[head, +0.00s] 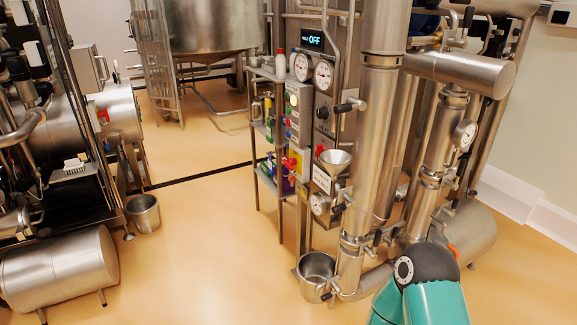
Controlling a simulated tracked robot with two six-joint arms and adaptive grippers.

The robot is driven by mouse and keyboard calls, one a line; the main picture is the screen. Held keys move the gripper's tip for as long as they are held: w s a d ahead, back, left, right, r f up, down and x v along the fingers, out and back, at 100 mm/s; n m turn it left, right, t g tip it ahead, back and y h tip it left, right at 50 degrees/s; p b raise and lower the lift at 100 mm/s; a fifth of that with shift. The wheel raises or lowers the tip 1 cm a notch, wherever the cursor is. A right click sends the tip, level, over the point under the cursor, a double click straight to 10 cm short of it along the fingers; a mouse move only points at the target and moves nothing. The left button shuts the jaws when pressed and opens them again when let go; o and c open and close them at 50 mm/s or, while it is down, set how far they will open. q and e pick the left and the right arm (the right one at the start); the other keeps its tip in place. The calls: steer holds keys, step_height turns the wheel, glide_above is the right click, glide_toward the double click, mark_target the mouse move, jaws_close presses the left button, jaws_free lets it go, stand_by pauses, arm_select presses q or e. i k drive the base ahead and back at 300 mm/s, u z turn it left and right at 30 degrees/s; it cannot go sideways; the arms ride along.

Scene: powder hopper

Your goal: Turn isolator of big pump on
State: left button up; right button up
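I cannot tell for certain which part is the isolator of the big pump. A tall narrow control panel (292,130) stands in the middle, with several buttons and a red knob (290,163) low on it. A grey panel beside it carries a black knob (323,113). A small display (310,39) above reads "OFF", with a smaller word before it. Large steel cylinders lie at left and right, and none is clearly marked as the big pump. Neither gripper is in view; only a teal arm link of mine shows at the bottom right.
A steel bucket (144,213) stands on the floor at left, and a steel pot (316,276) sits below the tall column (372,130). Open yellow floor (205,250) lies between the left machine and the column.

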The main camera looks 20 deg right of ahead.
mark_target(290, 163)
steer(key=u, duration=0.05)
steer(key=i, duration=1.65)
steer(key=z, duration=0.05)
